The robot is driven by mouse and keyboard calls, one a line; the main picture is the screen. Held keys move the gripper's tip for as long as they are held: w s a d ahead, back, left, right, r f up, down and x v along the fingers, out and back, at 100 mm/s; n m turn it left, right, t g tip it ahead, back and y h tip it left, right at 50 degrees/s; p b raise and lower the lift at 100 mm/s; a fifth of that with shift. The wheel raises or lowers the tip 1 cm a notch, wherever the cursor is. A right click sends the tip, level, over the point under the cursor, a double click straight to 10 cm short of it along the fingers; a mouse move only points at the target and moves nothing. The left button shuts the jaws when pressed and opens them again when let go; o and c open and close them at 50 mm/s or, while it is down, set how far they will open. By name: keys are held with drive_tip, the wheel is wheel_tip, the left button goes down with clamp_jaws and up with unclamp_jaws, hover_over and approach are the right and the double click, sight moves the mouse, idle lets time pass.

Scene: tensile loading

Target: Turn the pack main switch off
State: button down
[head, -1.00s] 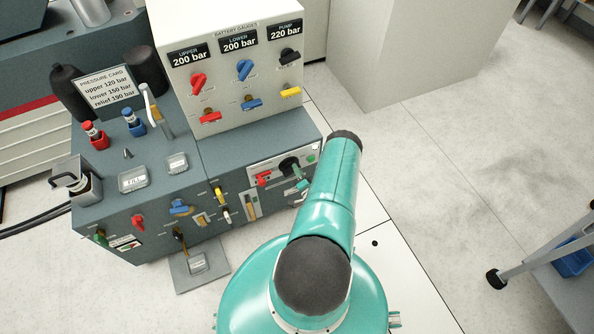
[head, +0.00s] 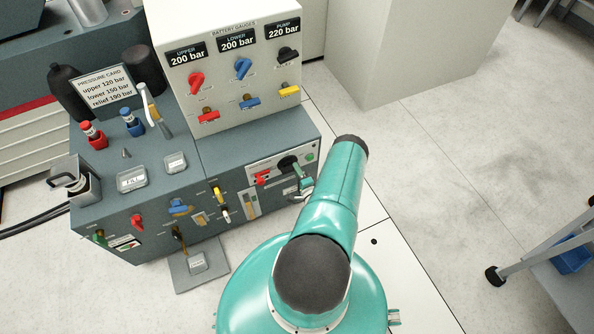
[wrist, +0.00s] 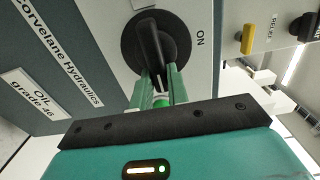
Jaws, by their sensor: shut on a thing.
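The pack main switch is a black rotary switch (wrist: 143,38) with a raised bar handle on a round base, with "ON" printed to its right in the wrist view. Its bar runs roughly up and down there, slightly tilted. In the head view the black switch (head: 288,162) sits on the pale panel at the right of the cabinet front. My gripper (wrist: 158,76) has its green fingers shut on the lower end of the bar. In the head view my gripper (head: 299,174) is small and partly hidden by my arm. The bar's exact angle cannot be told there.
Yellow, blue and red valve handles cover the cabinet front. The gauge box (head: 230,80) stands above. In the wrist view a yellow relief handle (wrist: 247,39) is near.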

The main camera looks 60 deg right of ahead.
drive_tip(key=shift+a+f, duration=0.1)
drive_tip(key=shift+a, duration=0.05)
drive_tip(key=c, duration=1.4)
unclamp_jaws()
drive_tip(key=shift+o, duration=0.2)
drive_tip(key=shift+s, duration=0.1)
drive_tip(key=v, duration=1.3)
drive_tip(key=shift+s, duration=0.25)
drive_tip(key=shift+a, duration=0.1)
